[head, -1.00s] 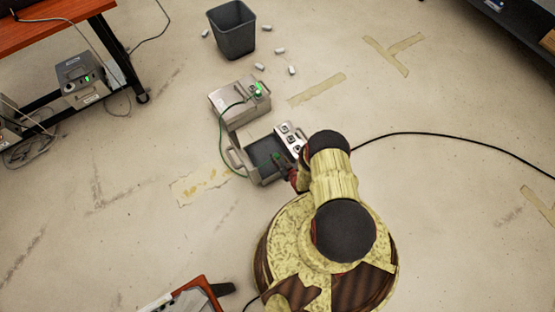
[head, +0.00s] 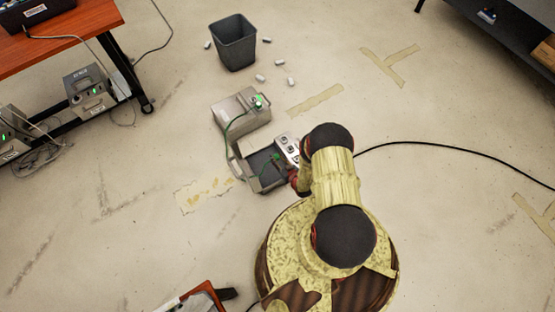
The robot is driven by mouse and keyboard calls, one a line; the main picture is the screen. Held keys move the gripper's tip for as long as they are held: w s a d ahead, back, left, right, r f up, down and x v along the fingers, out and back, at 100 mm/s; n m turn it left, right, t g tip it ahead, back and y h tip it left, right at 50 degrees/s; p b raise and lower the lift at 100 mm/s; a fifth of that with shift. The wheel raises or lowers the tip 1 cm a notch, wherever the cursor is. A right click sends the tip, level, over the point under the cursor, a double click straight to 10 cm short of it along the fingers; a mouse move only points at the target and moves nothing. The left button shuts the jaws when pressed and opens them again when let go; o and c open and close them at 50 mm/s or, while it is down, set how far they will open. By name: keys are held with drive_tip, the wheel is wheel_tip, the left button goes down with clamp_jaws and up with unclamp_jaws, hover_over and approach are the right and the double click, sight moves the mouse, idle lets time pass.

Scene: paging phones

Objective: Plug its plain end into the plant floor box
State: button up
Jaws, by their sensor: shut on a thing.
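A grey box (head: 233,117) stands on the floor with a lit green plug (head: 259,101) in its top. A thin green cable (head: 228,142) runs from it, down the left, to a second box (head: 240,172) in front. That box has a dark open recess and a pale panel with round sockets (head: 289,142) on its right. The cable's other green end (head: 276,157) shows over the recess, close to my gripper (head: 288,169). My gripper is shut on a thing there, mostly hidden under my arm. Whether that end is seated in a socket cannot be told.
A dark bin (head: 234,46) stands behind, with several small white pieces near it. An orange table (head: 60,35) at left has grey boxes below it (head: 90,92). A black cable (head: 440,142) crosses the floor at right. Open floor lies around the boxes.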

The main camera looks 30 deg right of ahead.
drive_tip(key=shift+w+d+r, duration=0.1)
drive_tip(key=shift+r, duration=0.05)
drive_tip(key=w+d+b, duration=0.4)
drive_tip(key=d+b, duration=0.2)
drive_tip(key=d, duration=0.5)
drive_tip(key=shift+w, duration=0.2)
drive_tip(key=shift+w+d+b, duration=0.25)
drive_tip(key=shift+d+b, duration=0.15)
drive_tip(key=shift+d, duration=0.15)
drive_tip(key=shift+w+d+b, duration=0.2)
drive_tip(key=shift+d+b, duration=0.15)
drive_tip(key=shift+d, duration=0.2)
drive_tip(key=shift+f+b, duration=1.2)
drive_tip(key=shift+f, duration=3)
